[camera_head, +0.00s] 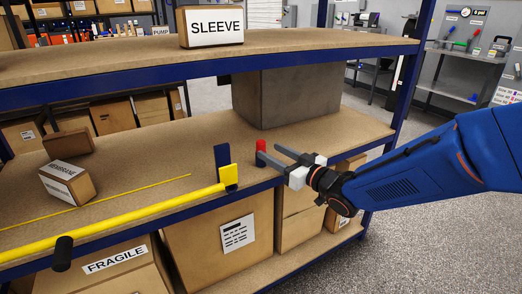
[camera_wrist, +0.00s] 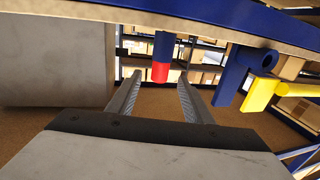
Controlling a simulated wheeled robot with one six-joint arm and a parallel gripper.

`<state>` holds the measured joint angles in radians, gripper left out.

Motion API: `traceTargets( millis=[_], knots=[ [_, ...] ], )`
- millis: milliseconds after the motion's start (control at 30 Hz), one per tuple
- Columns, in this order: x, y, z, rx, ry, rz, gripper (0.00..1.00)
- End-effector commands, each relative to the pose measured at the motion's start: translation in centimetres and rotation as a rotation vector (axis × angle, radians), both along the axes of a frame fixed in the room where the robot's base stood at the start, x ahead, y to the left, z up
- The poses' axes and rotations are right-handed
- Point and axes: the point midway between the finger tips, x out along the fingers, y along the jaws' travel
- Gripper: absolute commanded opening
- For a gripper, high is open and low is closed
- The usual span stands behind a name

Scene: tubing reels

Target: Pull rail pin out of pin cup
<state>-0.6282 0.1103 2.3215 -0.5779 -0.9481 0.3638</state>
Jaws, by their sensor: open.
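The rail pin shows as a short red cylinder (camera_head: 261,146) standing upright near the front edge of the middle shelf. In the wrist view, which looks upside down, its red end (camera_wrist: 160,73) adjoins a blue part (camera_wrist: 164,45), apparently the pin cup. In the head view the cup is largely hidden by the finger. My gripper (camera_head: 268,152) comes in from the right, open and empty. In the wrist view the red end lies between the two fingertips (camera_wrist: 161,82), with a gap on each side. I cannot tell whether it is just beyond them.
A yellow rail (camera_head: 130,220) runs along the shelf front, its end at a blue bracket (camera_head: 222,155) left of the pin. A large grey-brown box (camera_head: 287,98) stands behind. The upper shelf (camera_head: 120,52) carries a SLEEVE box (camera_head: 210,27).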

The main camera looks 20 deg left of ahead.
Motion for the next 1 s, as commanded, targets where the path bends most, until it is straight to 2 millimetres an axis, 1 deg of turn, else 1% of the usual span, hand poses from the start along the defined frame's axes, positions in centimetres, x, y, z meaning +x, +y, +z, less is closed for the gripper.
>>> traceTargets(
  millis=[100, 267, 367, 633, 733, 900, 933, 967, 1000],
  knots=[
    [0.4, 0.8, -0.1, -0.001, 0.000, 0.001, 0.46],
    [0.6, 1.3, 0.0, -0.001, 0.000, 0.001, 0.46],
    [1.0, 2.0, 0.1, -0.001, 0.000, 0.001, 0.46],
    [2.7, 5.1, 0.4, -0.002, 0.001, 0.000, 0.46],
    [3.0, 5.5, 0.4, -0.001, 0.000, -0.001, 0.46],
    [3.0, 5.5, 0.4, -0.001, 0.000, -0.002, 0.46],
    [3.0, 5.5, 0.4, -0.001, 0.000, -0.002, 0.41],
    [3.0, 5.5, 0.4, -0.001, 0.000, -0.002, 0.34],
    [3.0, 5.5, 0.4, -0.001, 0.000, -0.002, 0.25]
  ],
)
